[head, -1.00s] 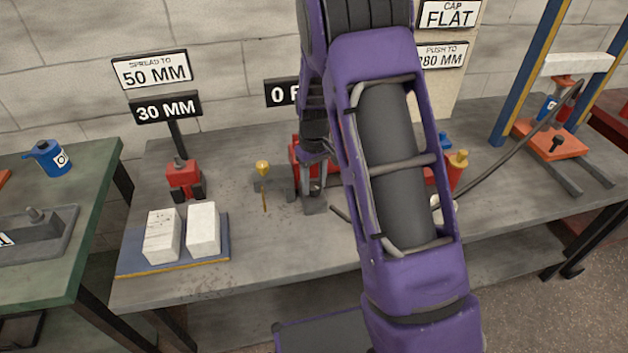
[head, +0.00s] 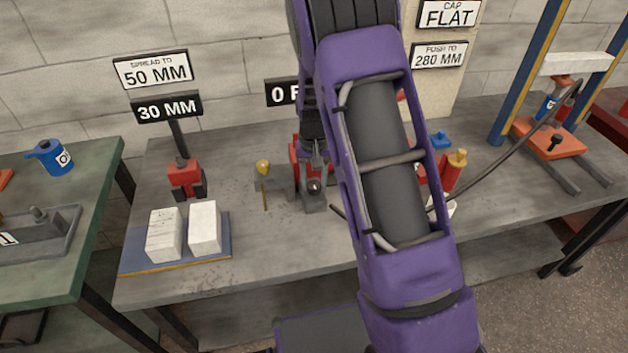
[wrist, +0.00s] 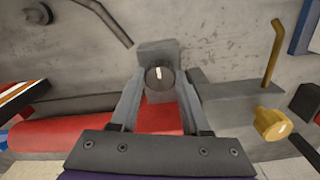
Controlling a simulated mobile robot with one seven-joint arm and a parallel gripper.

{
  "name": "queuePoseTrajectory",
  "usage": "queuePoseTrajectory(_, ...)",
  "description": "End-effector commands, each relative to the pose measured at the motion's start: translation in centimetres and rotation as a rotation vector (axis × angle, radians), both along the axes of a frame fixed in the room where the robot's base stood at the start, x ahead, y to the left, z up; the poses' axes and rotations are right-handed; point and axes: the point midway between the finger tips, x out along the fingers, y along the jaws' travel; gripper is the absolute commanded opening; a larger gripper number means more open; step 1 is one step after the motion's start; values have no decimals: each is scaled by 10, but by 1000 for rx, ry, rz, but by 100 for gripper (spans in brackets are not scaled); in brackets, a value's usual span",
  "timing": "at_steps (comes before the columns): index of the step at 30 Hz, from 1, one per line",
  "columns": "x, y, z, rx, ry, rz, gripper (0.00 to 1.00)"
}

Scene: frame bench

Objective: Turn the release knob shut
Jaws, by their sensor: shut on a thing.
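The release knob (wrist: 160,76) is a dark round knob with a white mark that stands nearly upright in the wrist view. It sits on a grey block at the end of a red body (wrist: 70,135). My gripper (wrist: 162,82) has one finger on each side of the knob and is shut on it. In the head view the knob (head: 314,187) shows as a dark disc on the grey block. My gripper there (head: 316,166) is partly hidden by my purple arm, and so is the red pump body (head: 296,158).
A yellow knob (head: 263,167) with a thin rod stands just left on the bench (head: 270,250). A red spreader (head: 184,177) and two white blocks (head: 204,228) are farther left. A red cylinder with a yellow top (head: 457,165) is at right.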

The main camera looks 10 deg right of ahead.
Motion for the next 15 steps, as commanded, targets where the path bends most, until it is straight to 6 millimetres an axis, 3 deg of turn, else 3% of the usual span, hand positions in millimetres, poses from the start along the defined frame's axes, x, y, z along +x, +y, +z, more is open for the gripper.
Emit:
queuePoseTrajectory(12,1,0,0,1,-1,-10,0)
queuePoseTrajectory(13,1,0,0,1,-1,-10,50)
queuePoseTrajectory(15,0,0,0,1,-1,-9,62)
